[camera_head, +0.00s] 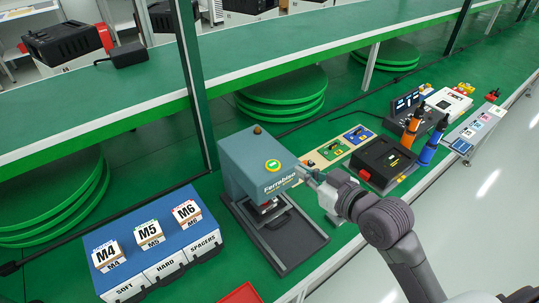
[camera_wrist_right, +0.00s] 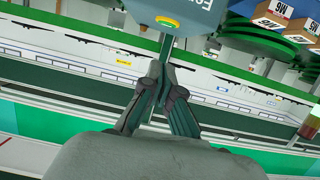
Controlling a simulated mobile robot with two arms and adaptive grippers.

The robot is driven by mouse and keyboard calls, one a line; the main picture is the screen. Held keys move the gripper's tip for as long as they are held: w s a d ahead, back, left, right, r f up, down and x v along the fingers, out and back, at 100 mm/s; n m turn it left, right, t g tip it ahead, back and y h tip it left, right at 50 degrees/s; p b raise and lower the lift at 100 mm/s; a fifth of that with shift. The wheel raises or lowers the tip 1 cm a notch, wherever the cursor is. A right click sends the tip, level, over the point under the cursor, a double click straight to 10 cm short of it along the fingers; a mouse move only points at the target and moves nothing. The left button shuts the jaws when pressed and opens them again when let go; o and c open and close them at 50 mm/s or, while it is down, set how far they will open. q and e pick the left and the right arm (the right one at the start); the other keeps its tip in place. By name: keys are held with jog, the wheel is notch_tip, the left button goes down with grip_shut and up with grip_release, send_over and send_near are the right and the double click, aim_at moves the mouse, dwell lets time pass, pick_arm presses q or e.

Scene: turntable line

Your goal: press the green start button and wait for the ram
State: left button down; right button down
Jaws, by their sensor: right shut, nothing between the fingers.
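The blue-grey press (camera_head: 246,165) stands on the green bench, with an orange lamp (camera_head: 257,130) on top. Its green start button (camera_head: 273,165) has a lit yellow-green ring on the sloped upper face, above the lettering. The ram (camera_head: 267,207) shows under the head, above the dark base plate (camera_head: 300,240). My right gripper (camera_head: 303,174) is shut and empty, just right of the press head and apart from the button. In the right wrist view the closed fingers (camera_wrist_right: 164,72) point toward the press, with the button (camera_wrist_right: 168,22) beyond their tips. My left gripper is not in view.
Left of the press is a blue rack (camera_head: 160,240) with M4, M5 and M6 boxes. Right are a board with small parts (camera_head: 336,148), a black tray (camera_head: 383,160), and orange and blue drivers (camera_head: 412,127). A red tray (camera_head: 241,294) is at the front edge. A raised shelf runs behind.

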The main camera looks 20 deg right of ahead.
jog(key=shift+s+r, duration=0.15)
jog(key=shift+r, duration=0.6)
jog(key=p, duration=0.3)
send_over(278, 171)
jog(key=shift+s+f, duration=0.25)
jog(key=shift+f, duration=0.8)
jog(key=f, duration=0.3)
jog(key=shift+w+a+f, duration=0.1)
jog(key=shift+w+f, duration=0.1)
jog(key=shift+s+f+p, duration=0.1)
jog(key=shift+f+p, duration=0.2)
jog(key=shift+f, duration=0.2)
jog(key=shift+f, duration=0.1)
